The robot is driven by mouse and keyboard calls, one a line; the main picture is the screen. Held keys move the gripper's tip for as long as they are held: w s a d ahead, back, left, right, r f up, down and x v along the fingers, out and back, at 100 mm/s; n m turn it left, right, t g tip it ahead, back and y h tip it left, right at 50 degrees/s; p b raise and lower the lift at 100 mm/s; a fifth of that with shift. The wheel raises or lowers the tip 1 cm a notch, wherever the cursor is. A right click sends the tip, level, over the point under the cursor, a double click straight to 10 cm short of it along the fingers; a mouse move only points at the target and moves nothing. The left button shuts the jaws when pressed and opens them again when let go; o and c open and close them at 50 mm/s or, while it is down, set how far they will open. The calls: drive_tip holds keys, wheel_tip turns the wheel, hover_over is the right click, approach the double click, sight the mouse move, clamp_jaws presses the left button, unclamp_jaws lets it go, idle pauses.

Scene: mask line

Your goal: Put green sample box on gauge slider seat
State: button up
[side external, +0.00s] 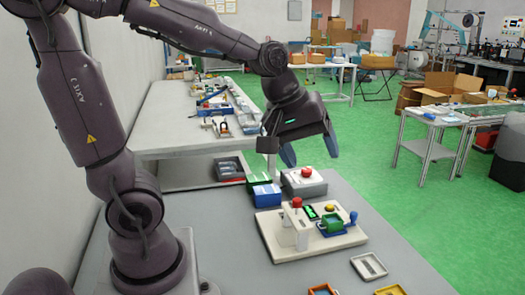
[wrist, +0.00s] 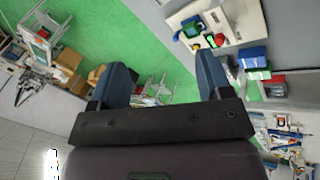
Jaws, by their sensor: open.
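The green sample box (side external: 331,222) is a small open-topped green frame. It appears to sit on the blue slider seat (side external: 322,233) of the gauge, though the exact fit is too small to tell. The gauge (side external: 283,250) has a cream base, a red knob, a small dark display and a blue handle at its right. In the wrist view the gauge (wrist: 245,20) is at the top right. My gripper (side external: 310,153) is open and empty, raised above and behind the gauge. Its two blue fingers are spread apart in the wrist view (wrist: 163,65).
Blue (side external: 265,195) and green (side external: 257,178) bins and a grey box with a red button (side external: 304,183) stand behind the gauge. A pale tray (side external: 369,266), an orange box (side external: 322,291) and a yellow box (side external: 391,290) lie at the front.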

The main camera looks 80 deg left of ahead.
drive_tip(key=s+d+r+m, duration=0.2)
drive_tip(key=s+m, duration=0.7)
drive_tip(key=m, duration=0.2)
drive_tip(key=shift+s+d+m+y, duration=0.25)
drive_tip(key=shift+d+m+y, duration=0.05)
